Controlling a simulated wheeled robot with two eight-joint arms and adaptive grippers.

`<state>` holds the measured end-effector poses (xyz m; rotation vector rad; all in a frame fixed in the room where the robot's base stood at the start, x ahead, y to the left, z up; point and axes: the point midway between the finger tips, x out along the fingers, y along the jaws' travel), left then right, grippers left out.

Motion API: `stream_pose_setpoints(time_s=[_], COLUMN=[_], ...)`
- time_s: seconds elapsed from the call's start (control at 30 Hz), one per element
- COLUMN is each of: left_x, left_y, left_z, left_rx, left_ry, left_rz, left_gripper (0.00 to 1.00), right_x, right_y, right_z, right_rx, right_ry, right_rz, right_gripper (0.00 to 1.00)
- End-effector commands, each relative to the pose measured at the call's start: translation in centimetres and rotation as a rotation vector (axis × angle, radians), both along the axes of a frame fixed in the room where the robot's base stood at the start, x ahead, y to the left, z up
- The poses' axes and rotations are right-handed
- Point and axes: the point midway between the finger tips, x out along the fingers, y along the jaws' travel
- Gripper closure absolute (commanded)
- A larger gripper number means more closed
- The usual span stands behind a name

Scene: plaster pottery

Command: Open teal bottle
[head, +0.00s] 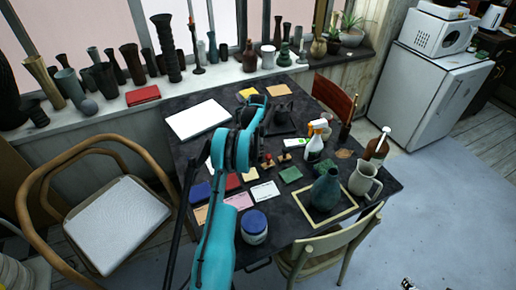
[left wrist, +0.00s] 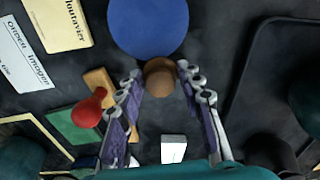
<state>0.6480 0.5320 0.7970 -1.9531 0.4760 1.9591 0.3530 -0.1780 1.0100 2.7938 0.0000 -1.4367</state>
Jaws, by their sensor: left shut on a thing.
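The teal bottle (head: 325,192) stands upright on the dark table inside a pale square frame (head: 345,216), right of centre in the head view. No stopper shows clearly on its neck. My left gripper (left wrist: 160,72) is shut on a round brown stopper (left wrist: 160,79), seen between its two fingertips in the left wrist view. My right gripper is not in view.
A spray bottle (head: 316,142), a white pitcher (head: 364,180), a brown pump bottle (head: 377,150) and a lidded jar (head: 254,226) stand around the bottle. A red-knobbed stamp (left wrist: 88,106) and a blue disc (left wrist: 148,24) lie near the gripper. Chairs flank the table.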

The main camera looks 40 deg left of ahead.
Motion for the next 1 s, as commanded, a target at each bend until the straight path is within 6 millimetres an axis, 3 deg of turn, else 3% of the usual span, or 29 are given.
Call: stream_pose_setpoints(time_s=[0.03,0.1,0.47,0.57,1.0], left_x=[0.0,0.0,0.0,0.0,0.0], left_y=[0.0,0.0,0.0,0.0,0.0], left_z=[-0.1,-0.1,0.5,1.8,10.8], left_rx=[0.0,0.0,0.0,0.0,0.0], left_ry=[0.0,0.0,0.0,0.0,0.0], left_rz=[0.0,0.0,0.0,0.0,0.0], left_gripper=[0.56,0.43,0.43,0.43,0.43], right_x=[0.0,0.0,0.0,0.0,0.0], right_y=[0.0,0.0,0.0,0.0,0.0], right_z=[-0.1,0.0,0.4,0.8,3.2], right_rx=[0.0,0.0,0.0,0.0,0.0], right_ry=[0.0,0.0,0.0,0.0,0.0], right_rz=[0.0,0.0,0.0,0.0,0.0], right_gripper=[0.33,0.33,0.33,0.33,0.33])
